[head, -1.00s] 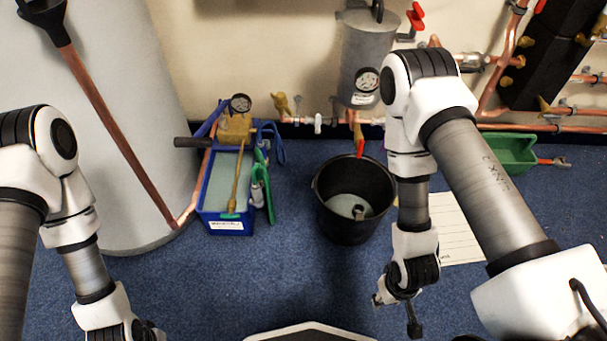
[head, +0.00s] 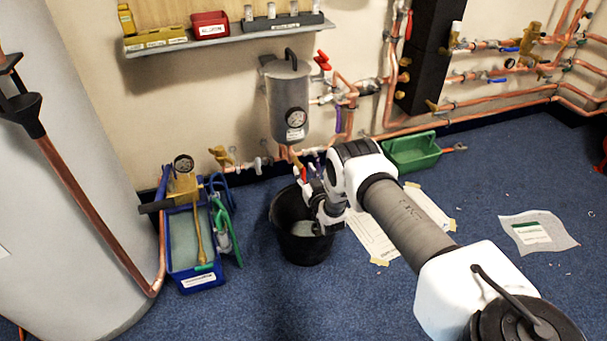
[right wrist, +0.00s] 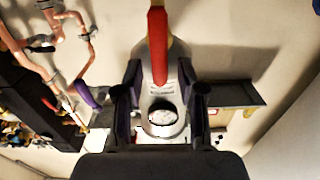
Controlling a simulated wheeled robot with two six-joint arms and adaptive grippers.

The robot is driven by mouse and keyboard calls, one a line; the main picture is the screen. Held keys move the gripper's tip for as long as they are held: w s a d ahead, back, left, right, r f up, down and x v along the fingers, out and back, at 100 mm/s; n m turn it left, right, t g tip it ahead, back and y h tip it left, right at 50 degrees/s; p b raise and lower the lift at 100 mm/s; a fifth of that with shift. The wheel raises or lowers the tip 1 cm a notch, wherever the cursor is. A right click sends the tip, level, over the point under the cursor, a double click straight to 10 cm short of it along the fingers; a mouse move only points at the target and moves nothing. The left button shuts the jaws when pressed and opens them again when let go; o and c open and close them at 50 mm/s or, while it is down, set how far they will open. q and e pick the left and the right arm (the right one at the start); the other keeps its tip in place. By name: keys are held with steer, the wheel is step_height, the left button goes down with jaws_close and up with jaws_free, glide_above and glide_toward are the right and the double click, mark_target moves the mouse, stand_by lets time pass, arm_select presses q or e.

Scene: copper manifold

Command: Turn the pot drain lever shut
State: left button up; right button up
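The grey pot (head: 290,105) with a round gauge hangs on the wall in the head view; it shows upside down in the right wrist view (right wrist: 155,70). Its red drain lever (head: 303,174) is below it, above the black bucket (head: 290,240). In the right wrist view the red lever (right wrist: 158,45) lies between my right gripper's two fingers (right wrist: 160,88), which are apart on either side of it. I cannot tell whether they touch it. My right gripper (head: 311,178) is at the lever in the head view, partly hidden by its own wrist. My left gripper is out of view.
A blue tool tray (head: 197,280) stands left of the bucket. A green tray (head: 412,150) lies at the wall on the right. Copper pipes (head: 480,100) run along the wall. A shelf (head: 225,38) is above. Open blue carpet lies in front.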

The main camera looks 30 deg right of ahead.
steer(key=shift+w+d, duration=0.1)
steer(key=shift+w, duration=0.45)
jaws_close()
steer(key=shift+s+d+f+m+b, duration=0.1)
steer(key=shift+d+f+m+b, duration=0.35)
steer(key=shift+m+b, duration=1.8)
steer(key=shift+s+d+f+m+b, duration=0.15)
steer(key=shift+d+f+m+b, duration=0.35)
steer(key=shift+m, duration=3.3)
steer(key=shift+s+d+f+m+b, duration=0.1)
steer(key=shift+d+f+m+b, duration=0.3)
steer(key=shift+m+b, duration=1.85)
steer(key=shift+m+p, duration=0.75)
steer(key=shift+m, duration=0.25)
